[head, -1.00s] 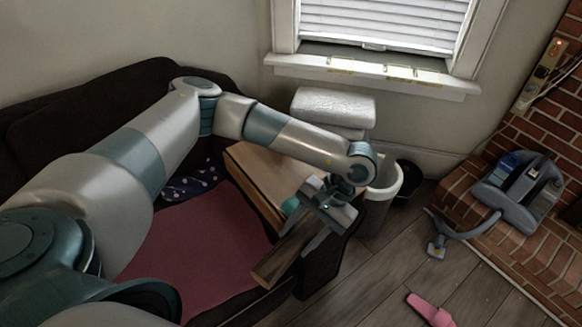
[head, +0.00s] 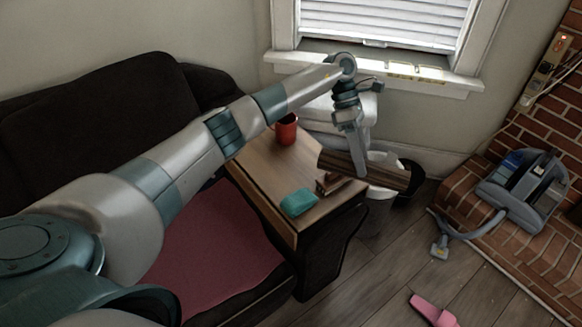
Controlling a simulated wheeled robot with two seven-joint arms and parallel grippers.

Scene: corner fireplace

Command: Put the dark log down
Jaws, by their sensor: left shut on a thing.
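The dark log (head: 388,175) is a brown, streaked piece of wood, held nearly level and sloping slightly down to the right. My left gripper (head: 358,168) points down and is shut on it near its middle. The log is over the far right edge of the wooden side table (head: 262,180), and its right end reaches out past the table, in front of the bin. I cannot tell whether its left end touches the tabletop. My right gripper is not in view.
A red mug (head: 286,129) stands at the table's back. A teal object (head: 299,202) lies at its front, and a small brown object (head: 330,184) lies near the log. A bin (head: 378,212) stands right of the table. A dark sofa (head: 100,120) is left.

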